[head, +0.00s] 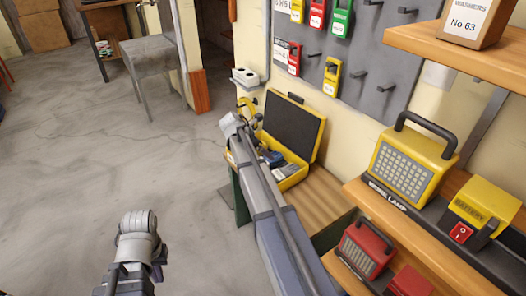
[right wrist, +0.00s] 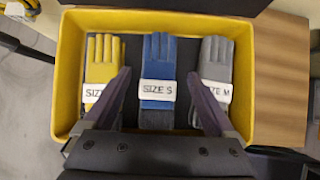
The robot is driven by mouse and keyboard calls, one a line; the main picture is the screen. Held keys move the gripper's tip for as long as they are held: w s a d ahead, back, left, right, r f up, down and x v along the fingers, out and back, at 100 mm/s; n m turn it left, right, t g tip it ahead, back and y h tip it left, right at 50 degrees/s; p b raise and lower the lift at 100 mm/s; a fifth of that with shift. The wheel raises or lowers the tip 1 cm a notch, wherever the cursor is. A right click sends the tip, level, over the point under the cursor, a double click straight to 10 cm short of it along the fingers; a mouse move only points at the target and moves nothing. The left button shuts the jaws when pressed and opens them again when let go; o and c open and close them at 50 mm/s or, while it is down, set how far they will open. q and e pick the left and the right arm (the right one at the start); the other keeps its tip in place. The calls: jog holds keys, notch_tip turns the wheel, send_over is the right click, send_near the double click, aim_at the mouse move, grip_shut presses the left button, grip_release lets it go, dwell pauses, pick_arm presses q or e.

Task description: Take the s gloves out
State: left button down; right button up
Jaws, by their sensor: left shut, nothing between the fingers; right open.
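An open yellow case (right wrist: 66,75) holds three glove pairs side by side in the right wrist view. The blue gloves (right wrist: 158,55) in the middle have a white band reading SIZE S. The yellow gloves (right wrist: 101,62) on the left have a band whose size letter is hidden by a finger. The grey gloves (right wrist: 215,60) on the right read SIZE M. My right gripper (right wrist: 160,77) is open, with one finger on each side of the blue gloves; its height above them is unclear. My left gripper (head: 158,272) is shut and empty, low over the floor.
In the head view, the case's dark-lined lid (head: 292,130) stands open against the wall on a wooden bench (head: 326,196). My right arm hides part of the case.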

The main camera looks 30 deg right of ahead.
jog(key=shift+f+b, duration=2.35)
jog(key=shift+f, duration=0.45)
jog(key=c, duration=1.2)
jog(key=shift+r, duration=0.2)
notch_tip(320, 180, up, 11)
jog(key=p, duration=1.1)
jog(key=shift+f, duration=0.15)
